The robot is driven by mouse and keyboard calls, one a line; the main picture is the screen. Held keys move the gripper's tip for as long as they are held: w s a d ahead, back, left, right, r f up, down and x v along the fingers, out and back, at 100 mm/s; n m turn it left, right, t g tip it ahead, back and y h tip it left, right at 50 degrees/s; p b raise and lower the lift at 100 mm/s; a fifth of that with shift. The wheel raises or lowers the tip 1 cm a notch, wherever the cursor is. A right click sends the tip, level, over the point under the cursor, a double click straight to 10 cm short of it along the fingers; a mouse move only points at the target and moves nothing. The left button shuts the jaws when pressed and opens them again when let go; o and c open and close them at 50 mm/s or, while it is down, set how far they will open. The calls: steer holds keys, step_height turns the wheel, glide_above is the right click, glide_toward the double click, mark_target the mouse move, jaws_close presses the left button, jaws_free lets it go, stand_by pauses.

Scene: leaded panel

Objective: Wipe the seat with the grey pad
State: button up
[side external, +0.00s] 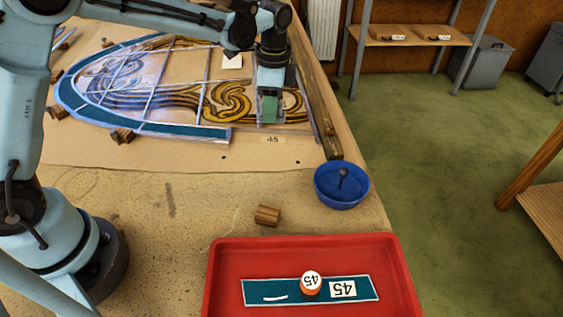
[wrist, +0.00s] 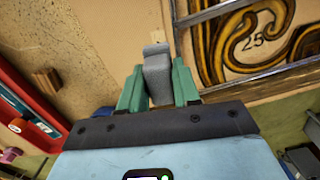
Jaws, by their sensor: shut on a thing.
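My gripper (side external: 269,112) is over the near right end of the leaded panel (side external: 150,128), pointing down. In the wrist view, its green fingers (wrist: 157,80) are shut on the grey pad (wrist: 157,65). The pad is hidden or too small to make out in the side view. The seat seems to be the bare stretch (side external: 245,134) at the panel's near edge, where the teal border stops, by a "45" label (side external: 272,139). I cannot tell whether the pad touches the seat.
A red tray (side external: 225,270) holds a teal glass piece (side external: 262,291) marked 45 and an orange-and-white round item (side external: 311,284). A blue bowl (side external: 342,199) and wooden block (side external: 267,215) stand between tray and panel. A wooden bar (side external: 322,120) runs along the right.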

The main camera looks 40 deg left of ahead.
steer(key=shift+f, duration=3)
steer(key=shift+a, duration=0.1)
